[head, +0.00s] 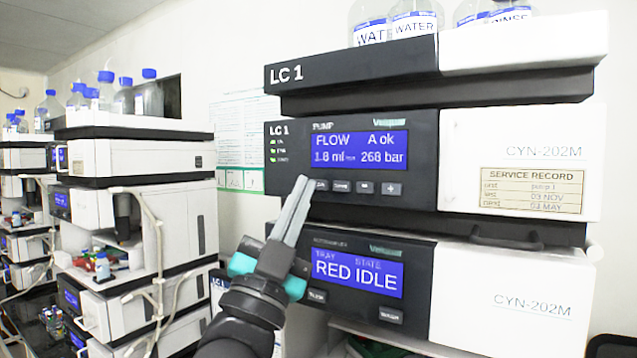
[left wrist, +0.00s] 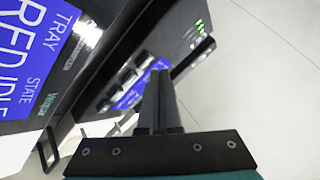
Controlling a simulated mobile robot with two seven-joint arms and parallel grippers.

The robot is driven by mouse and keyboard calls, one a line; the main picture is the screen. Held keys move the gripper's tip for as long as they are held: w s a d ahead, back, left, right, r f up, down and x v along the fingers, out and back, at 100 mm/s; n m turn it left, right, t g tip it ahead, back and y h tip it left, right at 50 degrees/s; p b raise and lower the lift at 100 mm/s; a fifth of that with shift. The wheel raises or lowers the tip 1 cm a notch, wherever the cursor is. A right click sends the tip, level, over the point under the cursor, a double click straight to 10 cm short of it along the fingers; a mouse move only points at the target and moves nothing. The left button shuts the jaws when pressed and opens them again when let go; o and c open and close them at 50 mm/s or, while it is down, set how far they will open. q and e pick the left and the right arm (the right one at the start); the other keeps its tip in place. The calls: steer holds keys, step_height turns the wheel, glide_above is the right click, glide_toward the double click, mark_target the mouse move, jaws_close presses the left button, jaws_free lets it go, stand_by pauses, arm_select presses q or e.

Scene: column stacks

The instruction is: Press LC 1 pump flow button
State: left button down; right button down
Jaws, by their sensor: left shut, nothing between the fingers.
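The LC 1 pump module (head: 285,210) is in the middle of the stack on the right in the head view. Its blue display (head: 358,148) reads FLOW, 1.8 ml, A ok, 268 bar. A row of small buttons runs under it. The leftmost button (head: 321,185) is partly behind my left gripper, so its label is not fully readable. My left gripper (head: 304,179) is shut and empty, its tips at the left end of that row. The left wrist view shows the closed fingers (left wrist: 160,66) pointing at the panel beside the buttons; contact cannot be told.
Below the pump is a module whose display (head: 357,272) reads RED IDLE, with two buttons. Above is the LC 1 top tray (head: 350,68) with bottles. Another instrument stack (head: 135,152) stands at left. A poster (head: 245,140) hangs on the wall between the stacks.

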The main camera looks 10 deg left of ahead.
stand_by(0.3)
arm_select(q)
steer(key=s, duration=0.1)
steer(key=s+a, duration=0.1)
steer(key=s, duration=0.1)
steer(key=s+p, duration=0.1)
steer(key=shift+s+a, duration=0.4)
stand_by(0.4)
